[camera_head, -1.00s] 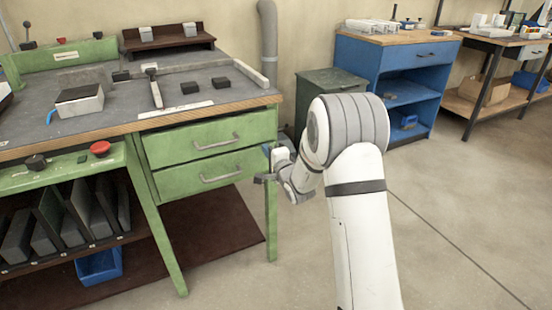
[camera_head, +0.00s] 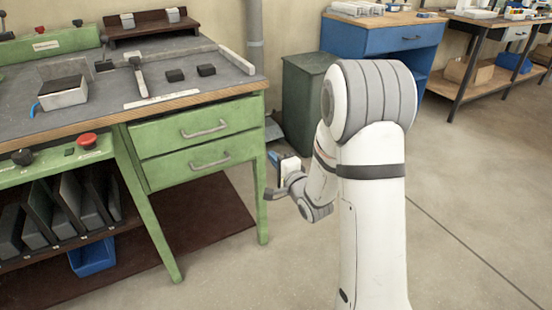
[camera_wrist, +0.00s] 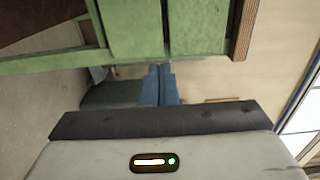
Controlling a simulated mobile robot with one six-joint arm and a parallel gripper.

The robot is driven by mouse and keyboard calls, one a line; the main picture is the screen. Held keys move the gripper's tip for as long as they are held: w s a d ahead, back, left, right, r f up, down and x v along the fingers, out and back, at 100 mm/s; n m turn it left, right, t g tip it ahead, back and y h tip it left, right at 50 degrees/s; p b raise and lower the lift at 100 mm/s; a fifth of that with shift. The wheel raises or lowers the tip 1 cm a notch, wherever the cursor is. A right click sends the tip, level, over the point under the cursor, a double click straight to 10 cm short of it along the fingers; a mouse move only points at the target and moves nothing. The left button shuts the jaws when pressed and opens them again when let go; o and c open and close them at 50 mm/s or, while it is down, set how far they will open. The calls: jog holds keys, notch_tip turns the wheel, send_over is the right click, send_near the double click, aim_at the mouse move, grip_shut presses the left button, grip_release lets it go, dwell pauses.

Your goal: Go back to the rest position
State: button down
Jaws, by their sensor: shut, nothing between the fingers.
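My gripper (camera_head: 273,158) hangs in front of the right end of the green bench (camera_head: 190,98), beside its drawers and below the top's height. It is small in the head view, with blue fingertips beside a pale wrist. In the wrist view its two blue fingers (camera_wrist: 162,85) stand side by side, shut with nothing between them. The bench shows turned at the top of the wrist view, apart from the fingers. My arm is folded, its elbow high at the right of the head view.
On the bench lie a grey block with a dark top (camera_head: 63,93), a hammer-like tool (camera_head: 138,75) and two dark blocks (camera_head: 206,70). A dark green cabinet (camera_head: 300,105) and a blue workbench (camera_head: 385,40) stand behind my arm. Open floor (camera_head: 470,200) lies to the right.

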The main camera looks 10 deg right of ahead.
jog(key=s+d+r+n+g+h+p, duration=0.3)
jog(key=s+r+p, duration=0.1)
jog(key=r+p, duration=0.4)
jog(key=s+d+r+n+g+h+p, duration=0.2)
jog(key=s+r+n+g+h+p, duration=0.15)
jog(key=r+p, duration=0.5)
jog(key=s+r+n+g+p, duration=0.3)
jog(key=s+r+p, duration=0.3)
jog(key=s+r, duration=0.3)
jog(key=s+r+n+g+p, duration=0.4)
jog(key=s+r, duration=0.5)
jog(key=s, duration=0.6)
jog(key=shift+s+g+p, duration=0.4)
jog(key=shift+g+p, duration=0.05)
jog(key=shift+p, duration=0.65)
jog(key=shift+n, duration=0.25)
